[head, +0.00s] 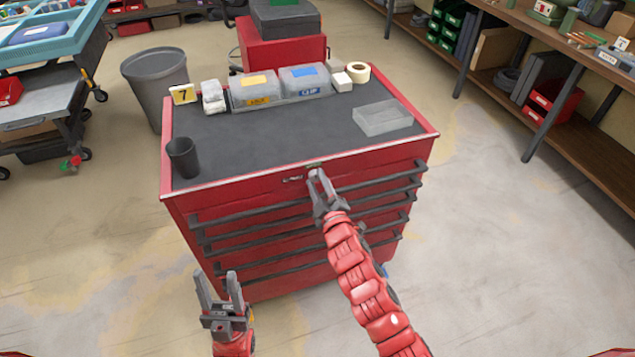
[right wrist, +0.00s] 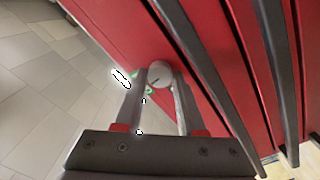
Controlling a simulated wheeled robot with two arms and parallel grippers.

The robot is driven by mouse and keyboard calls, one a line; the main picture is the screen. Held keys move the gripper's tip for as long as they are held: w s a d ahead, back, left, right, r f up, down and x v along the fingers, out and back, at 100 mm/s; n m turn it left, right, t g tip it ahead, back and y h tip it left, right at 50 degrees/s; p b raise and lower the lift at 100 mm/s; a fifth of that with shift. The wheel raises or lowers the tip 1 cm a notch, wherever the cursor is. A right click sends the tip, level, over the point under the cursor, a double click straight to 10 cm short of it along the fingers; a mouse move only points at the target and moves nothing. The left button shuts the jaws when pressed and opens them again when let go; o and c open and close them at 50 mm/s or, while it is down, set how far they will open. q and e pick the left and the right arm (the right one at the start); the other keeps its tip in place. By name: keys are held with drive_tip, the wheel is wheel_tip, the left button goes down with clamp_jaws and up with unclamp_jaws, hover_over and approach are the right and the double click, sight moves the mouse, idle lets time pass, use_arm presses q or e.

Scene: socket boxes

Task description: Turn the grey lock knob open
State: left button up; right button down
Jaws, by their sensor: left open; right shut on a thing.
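The grey lock knob (right wrist: 159,75) is round with a dark slot line on its face, on the red front of the tool cabinet (head: 250,189). In the right wrist view it sits between the fingertips of my right gripper (right wrist: 158,82), which is shut on it. In the head view my right gripper (head: 317,178) reaches the cabinet's upper front edge and hides the knob. My left gripper (head: 220,285) is open and empty, low in front of the cabinet's left side.
Several dark drawer handles (right wrist: 206,75) run along the cabinet front beside my right gripper. On the black top stand a dark cup (head: 183,158), a clear tray (head: 382,118) and lidded boxes (head: 262,90). A grey bin (head: 156,82) stands behind left. The floor at right is clear.

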drive_tip(key=shift+f+m, duration=0.1)
drive_tip(key=shift+m, duration=0.3)
drive_tip(key=c, duration=0.5)
unclamp_jaws()
drive_tip(key=b+v, duration=0.2)
drive_tip(key=v, duration=1.5)
drive_tip(key=shift+s, duration=0.2)
